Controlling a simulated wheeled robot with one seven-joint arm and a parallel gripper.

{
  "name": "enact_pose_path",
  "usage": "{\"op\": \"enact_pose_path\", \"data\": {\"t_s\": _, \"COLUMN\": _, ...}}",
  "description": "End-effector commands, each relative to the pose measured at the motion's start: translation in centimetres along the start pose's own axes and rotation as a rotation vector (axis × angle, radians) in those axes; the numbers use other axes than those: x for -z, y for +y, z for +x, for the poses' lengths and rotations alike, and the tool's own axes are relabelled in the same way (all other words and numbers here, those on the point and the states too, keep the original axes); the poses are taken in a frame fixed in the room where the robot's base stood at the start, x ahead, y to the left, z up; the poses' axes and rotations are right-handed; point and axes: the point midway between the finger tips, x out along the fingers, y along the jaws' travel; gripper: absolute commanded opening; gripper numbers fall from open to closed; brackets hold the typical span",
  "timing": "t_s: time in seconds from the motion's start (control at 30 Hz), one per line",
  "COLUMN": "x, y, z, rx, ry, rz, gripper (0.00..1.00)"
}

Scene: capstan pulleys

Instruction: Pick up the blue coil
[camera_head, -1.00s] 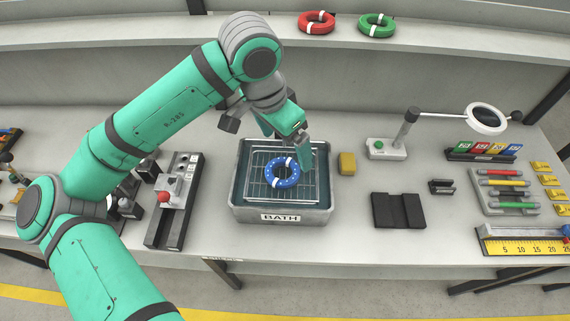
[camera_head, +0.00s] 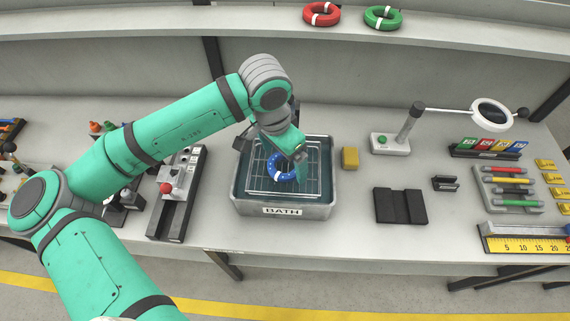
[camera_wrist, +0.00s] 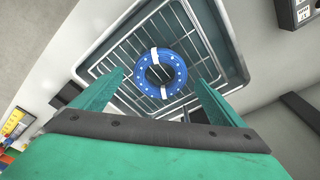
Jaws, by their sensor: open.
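The blue coil (camera_head: 277,172), a ring with white bands and light dots, lies on the wire rack (camera_head: 311,187) inside the grey bath (camera_head: 240,206) labelled BATH. In the wrist view the whole coil (camera_wrist: 148,80) shows on the rack, beyond my fingertips and between their lines. My gripper (camera_head: 291,163) is over the bath in the head view and covers part of the coil. In the wrist view my gripper (camera_wrist: 155,88) has its two green fingers spread wide with nothing between them. The exact height of the fingertips above the coil is hard to tell.
A yellow block (camera_head: 350,158) sits right of the bath, with a black stand (camera_head: 400,206) beyond it. A device with a red knob (camera_head: 175,195) stands to the left. Red (camera_head: 321,14) and green (camera_head: 382,18) coils lie on the back shelf. The bath's raised walls surround the coil.

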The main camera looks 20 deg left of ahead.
Motion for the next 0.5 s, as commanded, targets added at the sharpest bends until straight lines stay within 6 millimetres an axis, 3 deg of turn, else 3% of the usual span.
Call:
{"op": "enact_pose_path", "data": {"t_s": 0.13, "x": -0.02, "y": 0.0, "z": 1.22, "rx": -0.001, "ry": 0.0, "rz": -0.001, "gripper": 0.93}}
{"op": "enact_pose_path", "data": {"t_s": 0.37, "x": -0.01, "y": -0.01, "z": 1.36, "rx": 0.0, "ry": 0.0, "rz": -0.001, "gripper": 0.93}}
{"op": "enact_pose_path", "data": {"t_s": 0.5, "x": 0.0, "y": -0.01, "z": 1.35, "rx": 0.0, "ry": 0.0, "rz": -0.001, "gripper": 0.64}}
